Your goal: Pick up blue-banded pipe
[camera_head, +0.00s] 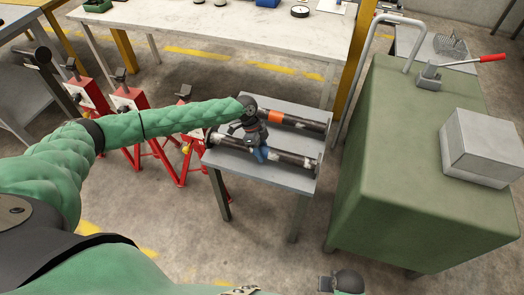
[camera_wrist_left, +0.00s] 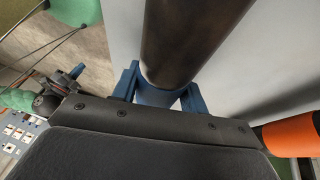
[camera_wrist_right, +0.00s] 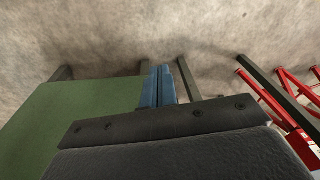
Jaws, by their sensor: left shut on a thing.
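The blue-banded pipe (camera_head: 288,158) is a dark flanged pipe lying along the near side of a small grey table (camera_head: 225,160). My left gripper (camera_head: 260,153) reaches down on its middle. In the left wrist view, the blue fingers of my left gripper (camera_wrist_left: 160,92) stand on either side of the pipe (camera_wrist_left: 185,40), shut on it at its blue band (camera_wrist_left: 160,97). Any gap between pipe and table is too small to tell. My right gripper (camera_wrist_right: 159,87) shows in the right wrist view with its blue fingers together and nothing between them, away from the pipe.
An orange-banded pipe (camera_head: 300,122) lies behind, parallel and close; its orange band (camera_wrist_left: 290,137) also shows in the left wrist view. A green cabinet (camera_head: 420,150) with a grey box (camera_head: 482,145) stands right of the table. Red stands (camera_head: 130,105) are at left, a long workbench (camera_head: 220,30) behind.

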